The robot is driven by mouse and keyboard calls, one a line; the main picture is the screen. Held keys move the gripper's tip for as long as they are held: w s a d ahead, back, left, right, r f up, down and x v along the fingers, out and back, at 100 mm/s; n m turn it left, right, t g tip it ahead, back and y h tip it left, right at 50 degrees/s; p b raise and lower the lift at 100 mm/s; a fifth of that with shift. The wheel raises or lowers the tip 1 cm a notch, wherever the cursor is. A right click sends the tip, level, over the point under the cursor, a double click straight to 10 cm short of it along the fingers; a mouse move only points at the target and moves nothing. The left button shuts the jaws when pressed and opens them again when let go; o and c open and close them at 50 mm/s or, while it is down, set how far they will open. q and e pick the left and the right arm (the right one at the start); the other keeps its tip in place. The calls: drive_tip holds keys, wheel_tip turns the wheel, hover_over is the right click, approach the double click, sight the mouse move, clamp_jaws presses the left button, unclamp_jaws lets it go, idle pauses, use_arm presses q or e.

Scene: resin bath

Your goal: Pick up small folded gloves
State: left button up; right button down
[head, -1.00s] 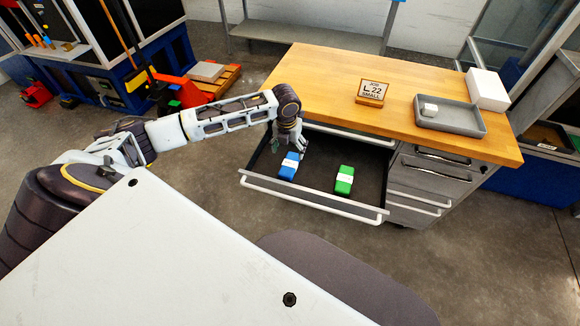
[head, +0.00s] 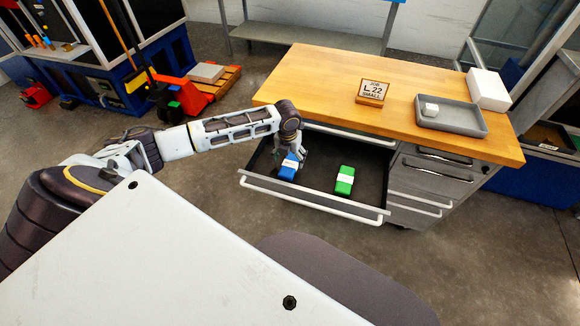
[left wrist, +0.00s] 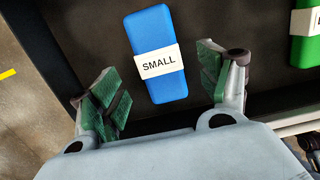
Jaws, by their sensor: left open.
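The small folded gloves are a blue bundle (head: 287,172) with a white band, lying in the left part of the open drawer (head: 262,183). In the left wrist view the blue bundle (left wrist: 152,35) has a band reading "SMALL". My left gripper (head: 291,158) is over the drawer, just above the blue bundle and partly hiding it. In the left wrist view its green-padded fingers (left wrist: 160,90) are spread wide, with the bundle's near end between them. A green bundle (head: 345,172) with a white band lies to the right in the drawer; its edge shows in the left wrist view (left wrist: 305,40).
The wooden bench top (head: 310,80) overhangs the drawer's back. The drawer's front wall and handle (head: 310,205) bound the near side.

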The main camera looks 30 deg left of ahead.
sight(290, 164)
use_arm(q)
drive_tip(key=shift+f, duration=0.45)
drive_tip(key=f, duration=0.3)
drive_tip(key=shift+w+a+b, duration=0.1)
drive_tip(key=shift+w+b, duration=0.15)
drive_tip(key=shift+b, duration=0.15)
drive_tip(key=shift+f, duration=0.45)
drive_tip(key=shift+w, duration=0.1)
use_arm(e)
drive_tip(key=shift+w+a+r, duration=0.2)
drive_tip(key=shift+w+a, duration=0.15)
drive_tip(key=shift+w, duration=0.2)
drive_tip(key=shift+w+a+r, duration=0.15)
drive_tip(key=shift+w+a, duration=0.2)
drive_tip(key=shift+w, duration=0.2)
use_arm(q)
drive_tip(key=shift+c, duration=0.2)
drive_tip(key=c, duration=1.1)
use_arm(e)
drive_tip(key=shift+d, duration=0.5)
